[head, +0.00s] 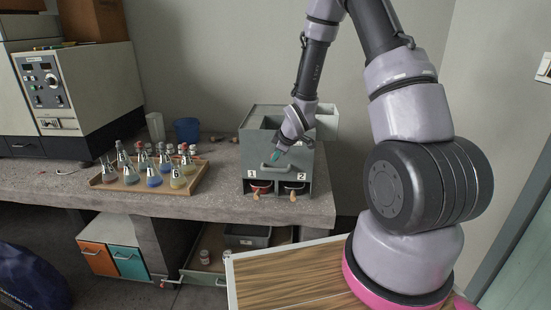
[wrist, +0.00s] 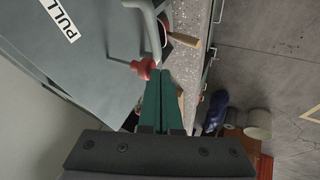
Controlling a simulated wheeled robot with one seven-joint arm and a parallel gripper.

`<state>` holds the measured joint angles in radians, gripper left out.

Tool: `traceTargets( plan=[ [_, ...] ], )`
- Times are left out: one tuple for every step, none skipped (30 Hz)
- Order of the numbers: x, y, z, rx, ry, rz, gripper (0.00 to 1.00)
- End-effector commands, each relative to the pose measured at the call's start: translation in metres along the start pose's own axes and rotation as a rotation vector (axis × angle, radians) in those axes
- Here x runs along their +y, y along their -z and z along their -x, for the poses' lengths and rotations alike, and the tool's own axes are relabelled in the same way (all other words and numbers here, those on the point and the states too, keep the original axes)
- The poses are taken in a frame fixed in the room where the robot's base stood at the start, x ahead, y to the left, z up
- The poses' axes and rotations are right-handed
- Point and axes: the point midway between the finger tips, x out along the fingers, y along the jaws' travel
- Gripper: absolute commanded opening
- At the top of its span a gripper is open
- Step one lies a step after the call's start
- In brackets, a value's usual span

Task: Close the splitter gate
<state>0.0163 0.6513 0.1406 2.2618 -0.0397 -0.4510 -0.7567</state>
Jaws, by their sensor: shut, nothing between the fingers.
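The splitter is a grey-green box (head: 243,160) on the bench, with an open top, a front bar handle (head: 271,167) and two openings below, labelled 1 and 2. It also fills the left of the wrist view, with a PULL label (wrist: 58,18). My gripper (head: 276,159) is at the front of the box, by the bar handle. In the wrist view its green fingers (wrist: 158,74) are together and empty, with their tips close to a red knob (wrist: 143,67) and the grey handle (wrist: 151,22). I cannot tell whether they touch. The gate's position is unclear.
A wooden tray (head: 135,187) of several flasks stands left of the splitter. A blue cup (head: 187,130) and a pale beaker (head: 155,126) are behind it. The bench front edge (head: 250,212) is close below the splitter. Wooden pegs (wrist: 190,51) stick out at the openings.

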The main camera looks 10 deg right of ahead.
Motion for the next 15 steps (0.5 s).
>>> traceTargets(
  plan=[
    [0.000, 0.000, 0.000, 0.000, 0.000, 0.000, 0.00],
    [0.000, 0.000, 0.000, 0.000, 0.000, 0.000, 0.00],
    [0.000, 0.000, 0.000, 0.000, 0.000, 0.000, 0.00],
    [0.000, 0.000, 0.000, 0.000, 0.000, 0.000, 0.00],
    [0.000, 0.000, 0.000, 0.000, 0.000, 0.000, 0.00],
    [0.000, 0.000, 0.000, 0.000, 0.000, 0.000, 0.00],
    [0.000, 0.000, 0.000, 0.000, 0.000, 0.000, 0.00],
    [0.002, 0.000, -0.001, 0.000, 0.000, -0.001, 0.00],
    [0.005, 0.000, -0.003, 0.000, 0.000, -0.002, 0.00],
    [0.008, 0.000, -0.005, 0.001, 0.000, -0.002, 0.00],
    [0.013, 0.001, -0.008, 0.001, -0.001, -0.003, 0.00],
    [0.020, 0.001, -0.011, 0.002, -0.002, -0.003, 0.00],
    [0.025, 0.001, -0.014, 0.002, -0.002, -0.003, 0.00],
    [0.029, 0.002, -0.016, 0.002, -0.001, -0.003, 0.00],
    [0.034, 0.002, -0.019, 0.002, -0.001, -0.001, 0.00]
  ],
)
